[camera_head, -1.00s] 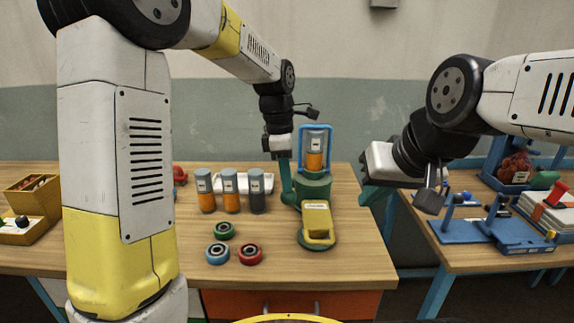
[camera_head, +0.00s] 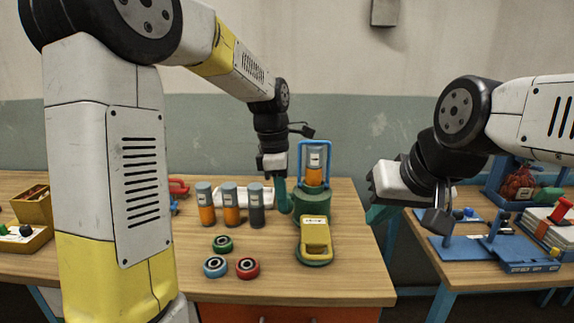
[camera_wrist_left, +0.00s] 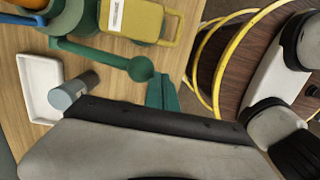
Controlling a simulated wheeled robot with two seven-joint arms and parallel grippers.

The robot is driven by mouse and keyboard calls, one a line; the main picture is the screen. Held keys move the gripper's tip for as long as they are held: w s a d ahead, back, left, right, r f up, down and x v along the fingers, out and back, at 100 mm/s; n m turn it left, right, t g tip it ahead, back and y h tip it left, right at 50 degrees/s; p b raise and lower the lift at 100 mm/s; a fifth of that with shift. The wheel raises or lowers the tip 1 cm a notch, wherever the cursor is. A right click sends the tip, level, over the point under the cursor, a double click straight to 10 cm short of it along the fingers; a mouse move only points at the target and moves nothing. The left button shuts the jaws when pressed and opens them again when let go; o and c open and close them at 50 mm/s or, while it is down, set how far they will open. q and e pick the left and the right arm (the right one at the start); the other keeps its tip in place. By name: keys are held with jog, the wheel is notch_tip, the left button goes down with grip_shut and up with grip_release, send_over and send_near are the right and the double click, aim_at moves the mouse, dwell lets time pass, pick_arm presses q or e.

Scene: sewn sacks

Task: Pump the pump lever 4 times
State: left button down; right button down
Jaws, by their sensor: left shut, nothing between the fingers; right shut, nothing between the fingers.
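The pump has a green round base (camera_head: 312,207), a blue frame (camera_head: 301,160) around an orange-and-grey cylinder (camera_head: 314,176), and a yellow part (camera_head: 316,238) in front. Its green lever (camera_wrist_left: 105,55) runs to a round knob (camera_wrist_left: 140,68) in the left wrist view. In the head view the lever is largely lost against my fingers, left of the base. My left gripper (camera_head: 281,198) is shut and empty; its teal fingers (camera_wrist_left: 162,95) are close beside the knob. I cannot tell if they touch it. My right gripper (camera_head: 374,215) is shut and empty, right of the pump.
Several capped cylinders (camera_head: 230,205) stand left of the pump, one in front of a white tray (camera_wrist_left: 40,85). Green, blue and red rings (camera_head: 247,268) lie in front. A wooden box (camera_head: 35,203) is far left. A second table (camera_head: 475,270) with blue fixtures is right.

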pick_arm(q)
notch_tip(320, 180, up, 10)
jog(key=a, duration=0.1)
jog(key=shift+s+a+r, duration=0.15)
jog(key=shift+s+r, duration=0.1)
jog(key=shift+s, duration=0.2)
dwell(0.4)
jog(key=w+d+r+g+y, duration=0.1)
jog(key=w+d+r, duration=0.3)
jog(key=w, duration=0.4)
jog(key=shift+d+r+g+y, duration=0.2)
jog(key=shift+r+g+y, duration=0.1)
jog(key=shift+r+y, duration=0.6)
jog(key=shift+f, duration=0.1)
jog(key=x, duration=1.4)
jog(key=shift+w, duration=0.1)
